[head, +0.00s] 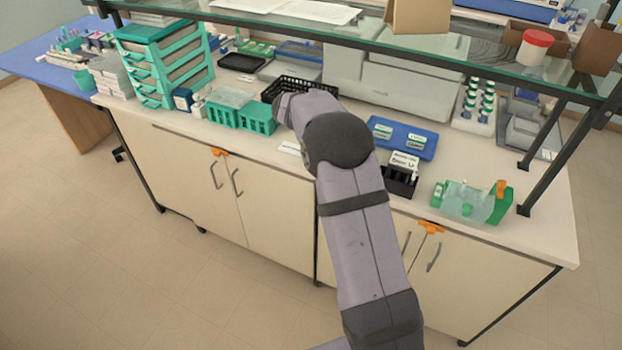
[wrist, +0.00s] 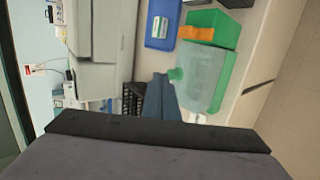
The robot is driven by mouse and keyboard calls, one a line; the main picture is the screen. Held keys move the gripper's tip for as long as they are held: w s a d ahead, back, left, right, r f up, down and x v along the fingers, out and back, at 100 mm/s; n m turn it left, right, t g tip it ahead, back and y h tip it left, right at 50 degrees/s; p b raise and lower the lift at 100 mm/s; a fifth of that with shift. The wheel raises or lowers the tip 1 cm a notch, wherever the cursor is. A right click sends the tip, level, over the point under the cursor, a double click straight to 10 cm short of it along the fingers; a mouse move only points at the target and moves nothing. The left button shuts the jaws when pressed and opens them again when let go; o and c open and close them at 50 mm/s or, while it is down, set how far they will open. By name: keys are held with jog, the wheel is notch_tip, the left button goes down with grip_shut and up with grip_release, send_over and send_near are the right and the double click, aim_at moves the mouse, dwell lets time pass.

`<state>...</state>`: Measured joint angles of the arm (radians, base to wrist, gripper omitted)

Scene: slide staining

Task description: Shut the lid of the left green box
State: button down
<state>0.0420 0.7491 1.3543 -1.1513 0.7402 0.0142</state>
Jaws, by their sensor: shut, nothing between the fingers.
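Left of my arm in the head view is a green box (head: 222,117) with slotted sides. A pale translucent lid (head: 232,97) shows above it; I cannot tell its exact angle. A similar green block (head: 258,122) stands directly right of it. My arm hides the gripper in the head view. In the wrist view my gripper (wrist: 162,78) shows as narrow blue-grey fingers, shut and empty. Beyond the fingers there is a green holder (wrist: 222,85) with a translucent cover and an orange part; it also stands at the bench's right in the head view (head: 497,207).
A green drawer rack (head: 165,60) stands left of the box, and a black basket (head: 298,88) lies behind the green block. A blue tray (head: 402,137) lies right of my arm. A glass shelf (head: 400,42) spans above the bench. A strip along the bench front is clear.

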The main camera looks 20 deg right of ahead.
jog(key=shift+w+d+f+b, duration=0.4)
jog(key=shift+w+d, duration=0.3)
jog(key=shift+w+d+f+b, duration=0.35)
jog(key=shift+w+d+f, duration=0.05)
jog(key=shift+w+d, duration=0.3)
jog(key=shift+r, duration=0.15)
jog(key=shift+r+p, duration=0.5)
jog(key=shift+r, duration=0.2)
jog(key=shift+r+p, duration=0.35)
jog(key=shift+r, duration=0.1)
notch_tip(320, 180, up, 13)
jog(key=w+a+p, duration=0.1)
jog(key=shift+w, duration=0.2)
